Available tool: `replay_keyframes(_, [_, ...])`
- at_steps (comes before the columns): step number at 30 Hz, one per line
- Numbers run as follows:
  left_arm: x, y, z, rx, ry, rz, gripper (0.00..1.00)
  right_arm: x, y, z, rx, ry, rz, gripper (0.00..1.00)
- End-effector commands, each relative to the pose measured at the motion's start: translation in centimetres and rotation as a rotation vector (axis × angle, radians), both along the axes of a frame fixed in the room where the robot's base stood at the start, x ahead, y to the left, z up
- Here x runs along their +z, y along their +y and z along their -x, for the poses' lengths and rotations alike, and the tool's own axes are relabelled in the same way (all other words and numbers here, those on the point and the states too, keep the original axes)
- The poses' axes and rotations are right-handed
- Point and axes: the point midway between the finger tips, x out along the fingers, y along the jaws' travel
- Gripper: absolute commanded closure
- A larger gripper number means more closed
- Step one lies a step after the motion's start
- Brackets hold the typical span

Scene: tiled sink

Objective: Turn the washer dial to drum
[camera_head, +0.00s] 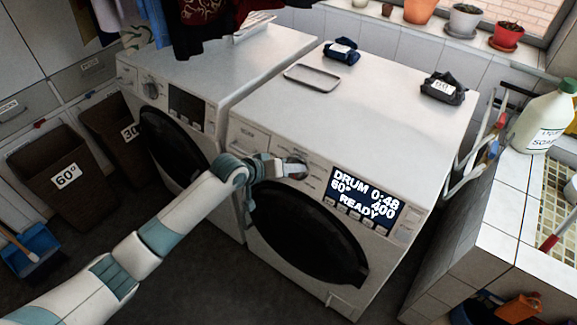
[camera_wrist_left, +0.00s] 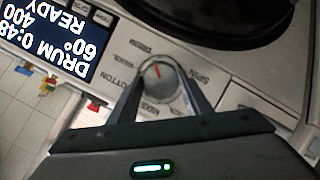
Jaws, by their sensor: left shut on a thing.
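The washer dial (camera_wrist_left: 158,82) is a round silver knob with a red mark, on the front panel of the right-hand washer (camera_head: 385,110). In the left wrist view my left gripper (camera_wrist_left: 160,92) has a finger on each side of the dial and is shut on it. In the head view the gripper (camera_head: 284,168) partly covers the dial (camera_head: 296,167). The washer display (camera_head: 364,198) reads DRUM 0:48, 60°, 400 and READY; it also shows upside down in the left wrist view (camera_wrist_left: 48,35). My right gripper is in neither view.
A second washer (camera_head: 228,75) stands to the left, with dark clothes above it. Baskets (camera_head: 56,180) stand at left. A tiled counter (camera_head: 505,215) with a soap bottle (camera_head: 543,122) is at right.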

Motion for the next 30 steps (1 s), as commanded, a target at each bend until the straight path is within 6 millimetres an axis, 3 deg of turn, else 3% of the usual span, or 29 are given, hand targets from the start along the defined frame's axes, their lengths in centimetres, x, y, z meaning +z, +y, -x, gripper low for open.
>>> replay_keyframes(16, [-0.31,-0.01,0.17,-0.014,-0.018,-0.034,0.78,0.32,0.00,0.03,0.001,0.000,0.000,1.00])
replay_keyframes(17, [-0.31,-0.01,0.17,-0.014,-0.018,-0.034,0.53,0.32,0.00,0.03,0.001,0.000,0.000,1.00])
replay_keyframes(19, [-0.29,-0.02,0.16,-0.014,-0.018,-0.034,0.37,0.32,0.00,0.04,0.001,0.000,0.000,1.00])
replay_keyframes(30, [-0.06,0.04,0.12,-0.013,-0.020,-0.031,0.37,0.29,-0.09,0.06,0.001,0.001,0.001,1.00])
